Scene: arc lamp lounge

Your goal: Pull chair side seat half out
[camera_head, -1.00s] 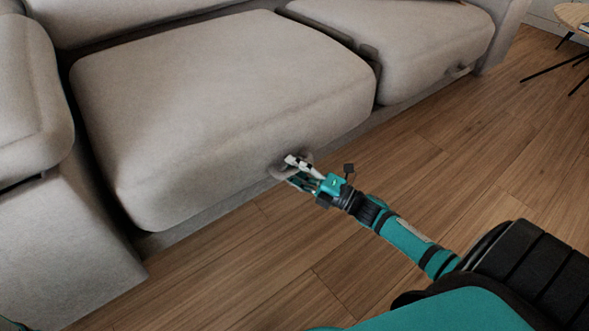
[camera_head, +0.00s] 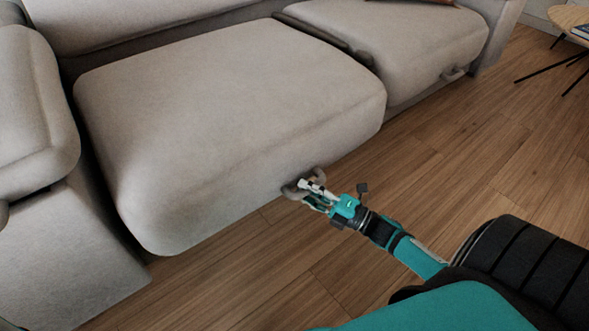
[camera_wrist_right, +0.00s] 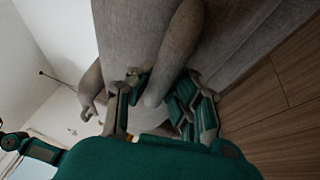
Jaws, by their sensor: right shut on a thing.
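The chair side seat (camera_head: 235,110) is a large grey-beige cushion block on the left part of the sofa. It stands out past the front of the neighbouring seat. A rounded grey handle (camera_head: 319,174) is on its front face. My right gripper (camera_head: 307,188) is shut on this handle. In the right wrist view the handle (camera_wrist_right: 178,45) runs between the fingers of my right gripper (camera_wrist_right: 155,95), with the grey fabric front (camera_wrist_right: 130,35) behind it. My left gripper is not in view.
The second seat (camera_head: 400,45), with its own handle (camera_head: 454,73), is at the right. The sofa armrest (camera_head: 35,110) stands close at the left. A small round table (camera_head: 572,17) with dark legs is at the far right. The wooden floor (camera_head: 440,170) in front is clear.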

